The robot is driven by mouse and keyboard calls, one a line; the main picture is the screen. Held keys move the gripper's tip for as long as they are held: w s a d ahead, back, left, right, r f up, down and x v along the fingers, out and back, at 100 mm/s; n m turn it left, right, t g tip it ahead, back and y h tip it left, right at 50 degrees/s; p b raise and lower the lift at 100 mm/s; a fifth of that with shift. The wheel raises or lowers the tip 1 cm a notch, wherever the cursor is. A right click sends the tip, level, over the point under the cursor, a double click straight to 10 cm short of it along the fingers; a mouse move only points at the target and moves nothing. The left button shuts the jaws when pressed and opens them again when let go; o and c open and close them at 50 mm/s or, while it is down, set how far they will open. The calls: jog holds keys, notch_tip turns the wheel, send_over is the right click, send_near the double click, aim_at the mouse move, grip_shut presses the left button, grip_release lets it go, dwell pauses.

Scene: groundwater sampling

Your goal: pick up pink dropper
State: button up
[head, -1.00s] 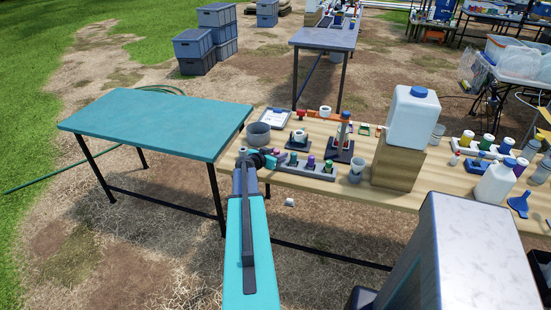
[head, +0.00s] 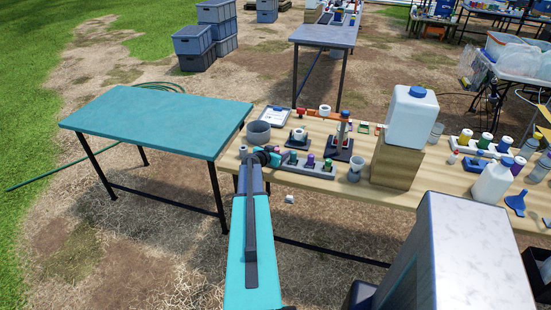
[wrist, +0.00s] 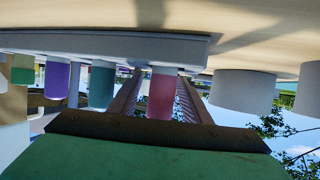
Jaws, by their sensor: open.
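The pink dropper (wrist: 162,98) shows in the wrist view at the end of a row on a grey rack (wrist: 100,42), with the picture upside down. My gripper (wrist: 160,88) is open, with one finger on each side of the pink dropper. I cannot tell whether the fingers touch it. In the head view my gripper (head: 267,156) is at the left end of the grey rack (head: 318,171), and the pink dropper (head: 276,152) is mostly hidden there.
In the wrist view a teal dropper (wrist: 101,86) stands close beside the pink one, then a purple one (wrist: 56,78). A grey pot (head: 258,132) is just behind my gripper. A clear cup (head: 355,169) stands right of the rack. The teal table (head: 150,120) is bare.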

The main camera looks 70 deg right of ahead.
grip_shut()
jog(key=shift+r, duration=0.1)
notch_tip(320, 180, up, 10)
jog(key=b, duration=0.2)
jog(key=shift+b, duration=0.4)
dwell(0.4)
dwell(0.4)
